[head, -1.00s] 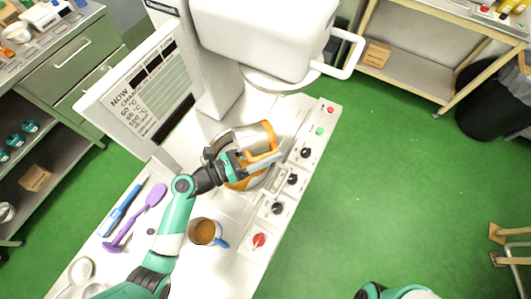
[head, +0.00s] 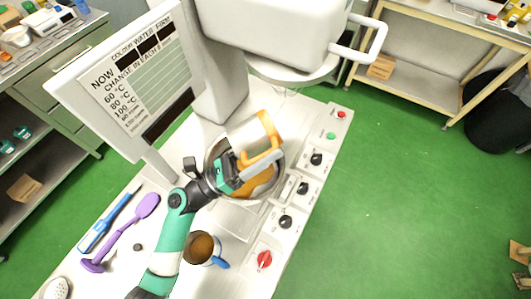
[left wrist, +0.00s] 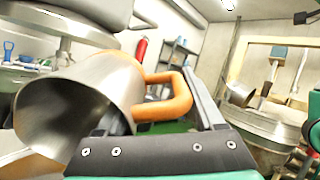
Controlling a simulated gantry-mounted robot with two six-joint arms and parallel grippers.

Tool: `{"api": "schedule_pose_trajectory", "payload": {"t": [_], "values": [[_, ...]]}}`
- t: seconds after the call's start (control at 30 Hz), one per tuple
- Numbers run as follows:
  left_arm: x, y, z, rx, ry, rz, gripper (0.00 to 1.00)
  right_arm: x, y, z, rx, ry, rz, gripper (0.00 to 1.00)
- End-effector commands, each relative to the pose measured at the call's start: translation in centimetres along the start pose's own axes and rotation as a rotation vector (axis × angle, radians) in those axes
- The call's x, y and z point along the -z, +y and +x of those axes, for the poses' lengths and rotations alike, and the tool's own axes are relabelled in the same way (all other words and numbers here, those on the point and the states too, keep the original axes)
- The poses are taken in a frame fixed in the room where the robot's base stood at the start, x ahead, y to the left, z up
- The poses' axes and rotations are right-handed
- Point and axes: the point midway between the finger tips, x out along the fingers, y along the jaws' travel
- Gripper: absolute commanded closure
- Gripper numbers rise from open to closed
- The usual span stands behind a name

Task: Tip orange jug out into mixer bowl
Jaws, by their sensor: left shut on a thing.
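The orange jug (head: 248,134) is a steel vessel with a thick orange handle. My left gripper (head: 243,168) is shut on it at the handle. In the left wrist view the jug (left wrist: 75,115) is tilted, its wide mouth facing left and down, and the orange handle (left wrist: 168,98) lies at the fingers of my left gripper (left wrist: 165,125). In the head view the jug is above a round steel bowl (head: 213,160), which it and the gripper partly cover. I cannot see the jug's contents or any stream. My right gripper is out of view.
The white mixer head (head: 270,30) overhangs behind the jug. A sign panel (head: 125,80) stands to the left. A brown-filled cup (head: 201,248), a purple spatula (head: 125,230) and a blue-handled tool (head: 105,222) are on the worktop. Knobs (head: 286,222) line its right edge.

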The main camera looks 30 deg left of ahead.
Motion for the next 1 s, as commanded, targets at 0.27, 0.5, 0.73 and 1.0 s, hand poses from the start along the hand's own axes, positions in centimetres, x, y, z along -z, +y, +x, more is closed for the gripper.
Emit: {"api": "schedule_pose_trajectory", "payload": {"t": [0.27, 0.5, 0.73, 1.0], "values": [[-0.3, -0.1, -0.1, 0.034, -0.085, -0.002, 1.00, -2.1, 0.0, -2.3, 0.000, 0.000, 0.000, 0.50], [-0.8, -0.4, 0.0, 0.048, -0.121, -0.005, 1.00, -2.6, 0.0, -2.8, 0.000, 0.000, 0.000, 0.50], [-1.0, -0.4, 0.1, 0.049, -0.124, -0.006, 1.00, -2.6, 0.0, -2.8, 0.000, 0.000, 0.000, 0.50], [-1.0, -0.4, 0.0, 0.048, -0.123, -0.006, 1.00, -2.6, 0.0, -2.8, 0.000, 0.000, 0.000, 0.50]]}}
